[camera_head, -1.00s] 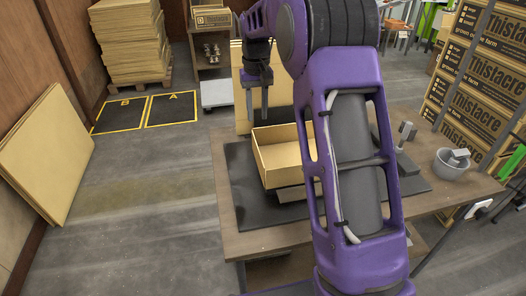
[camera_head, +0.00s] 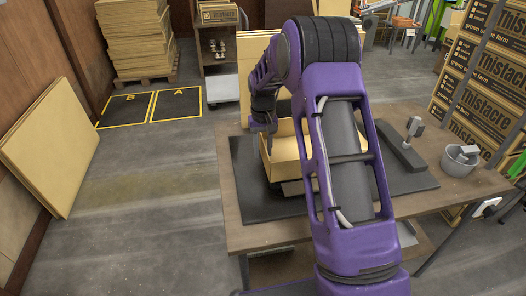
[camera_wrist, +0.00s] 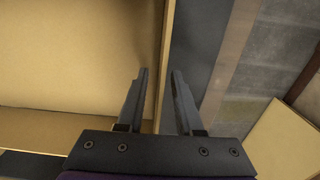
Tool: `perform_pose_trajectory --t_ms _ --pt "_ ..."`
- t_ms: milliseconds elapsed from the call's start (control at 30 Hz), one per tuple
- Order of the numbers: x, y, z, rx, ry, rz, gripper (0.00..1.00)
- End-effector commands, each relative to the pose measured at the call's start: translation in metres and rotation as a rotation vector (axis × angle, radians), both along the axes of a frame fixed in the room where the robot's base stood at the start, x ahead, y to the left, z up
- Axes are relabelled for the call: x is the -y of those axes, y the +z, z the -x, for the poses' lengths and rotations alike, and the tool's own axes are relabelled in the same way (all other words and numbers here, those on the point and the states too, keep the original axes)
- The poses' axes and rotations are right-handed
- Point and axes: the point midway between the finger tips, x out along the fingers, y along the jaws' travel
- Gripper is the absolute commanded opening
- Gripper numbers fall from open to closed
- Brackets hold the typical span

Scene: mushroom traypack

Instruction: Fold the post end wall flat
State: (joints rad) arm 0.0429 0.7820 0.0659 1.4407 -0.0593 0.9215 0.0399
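A tan cardboard tray (camera_head: 290,172) stands on the dark mat on the table, partly hidden behind my arm in the head view. Its walls are upright on the sides I can see. My gripper (camera_head: 272,128) is at the tray's left wall. In the wrist view, my gripper (camera_wrist: 159,72) is open. Its two fingers lie on either side of the line of one upright tray wall (camera_wrist: 161,58), with gaps showing and nothing clamped. The tray floor (camera_wrist: 80,45) is bare there. I cannot tell from the labels or shape which wall is the post end.
The dark mat (camera_head: 262,207) covers part of the wooden table (camera_head: 236,236). A grey fixture with an upright handle (camera_head: 400,150) and a grey bowl (camera_head: 459,161) are at right. Flat cardboard sheets (camera_head: 52,145) lean at left. Printed boxes (camera_head: 475,80) are stacked at far right.

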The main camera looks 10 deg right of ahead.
Motion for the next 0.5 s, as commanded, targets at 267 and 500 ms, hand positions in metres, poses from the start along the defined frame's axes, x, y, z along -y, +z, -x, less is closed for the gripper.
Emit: perform_pose_trajectory --t_ms 267,500 --pt "0.0 -0.0049 -0.0002 0.001 0.0 0.0 0.35" --pt "-0.0001 -0.0047 -0.0001 0.001 0.0 0.0 0.06"
